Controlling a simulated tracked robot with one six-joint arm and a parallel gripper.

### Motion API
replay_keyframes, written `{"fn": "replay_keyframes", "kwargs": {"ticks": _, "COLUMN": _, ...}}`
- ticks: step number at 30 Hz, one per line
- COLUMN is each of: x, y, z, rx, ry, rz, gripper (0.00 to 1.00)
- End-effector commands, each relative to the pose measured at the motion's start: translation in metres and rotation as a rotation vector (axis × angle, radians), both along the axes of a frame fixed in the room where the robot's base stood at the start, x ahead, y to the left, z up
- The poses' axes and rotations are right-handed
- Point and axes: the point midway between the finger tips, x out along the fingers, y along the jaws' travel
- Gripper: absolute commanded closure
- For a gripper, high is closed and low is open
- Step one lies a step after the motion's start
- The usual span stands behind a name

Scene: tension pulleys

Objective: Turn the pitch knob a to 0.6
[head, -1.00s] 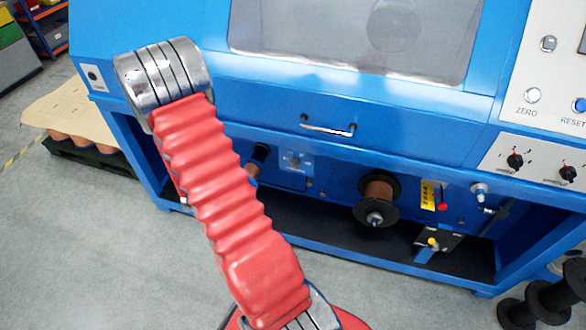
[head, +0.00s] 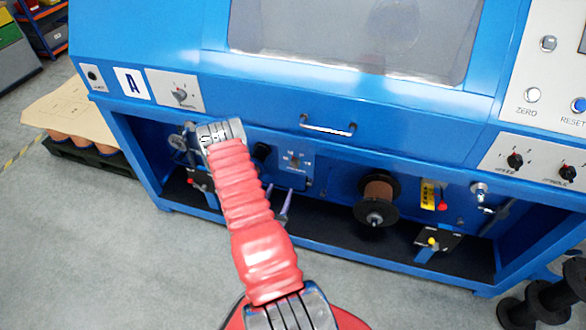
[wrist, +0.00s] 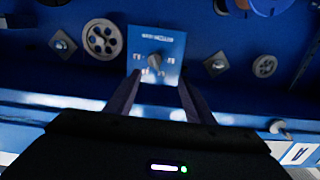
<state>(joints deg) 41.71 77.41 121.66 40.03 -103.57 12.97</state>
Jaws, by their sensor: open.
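A grey knob stands on a small light-blue plate (head: 308,164) in the machine's lower bay; the plate also shows in the wrist view (wrist: 174,42), with its knob (wrist: 155,60) near upright and marks around it. The lettering is too small to read. I cannot tell from the labels which is pitch knob a. My gripper (wrist: 160,80) is open and empty, its fingers on either side of the plate's lower part; it also shows in the head view (head: 278,199).
Wheels and diamond-shaped brackets flank the plate in the wrist view, including a spoked wheel (wrist: 102,39). A copper spool (head: 378,192) hangs right of the plate. The blue cabinet's front ledge (head: 240,118) overhangs the bay. Black spools (head: 548,300) lie at lower right.

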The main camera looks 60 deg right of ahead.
Motion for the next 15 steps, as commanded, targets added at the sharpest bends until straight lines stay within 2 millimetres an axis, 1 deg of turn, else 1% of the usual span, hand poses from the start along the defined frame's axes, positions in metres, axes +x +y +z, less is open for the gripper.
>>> {"fn": "replay_keyframes", "kwargs": {"ticks": 1, "x": -0.0063, "y": 0.0013, "z": -0.0032, "rx": -0.010, "ry": 0.007, "rz": -0.007, "gripper": 0.51}}
{"fn": "replay_keyframes", "kwargs": {"ticks": 4, "x": -0.0112, "y": 0.0028, "z": -0.0049, "rx": -0.022, "ry": 0.012, "rz": -0.012, "gripper": 0.51}}
{"fn": "replay_keyframes", "kwargs": {"ticks": 15, "x": -0.0110, "y": 0.0017, "z": -0.0044, "rx": -0.024, "ry": 0.010, "rz": -0.012, "gripper": 0.51}}
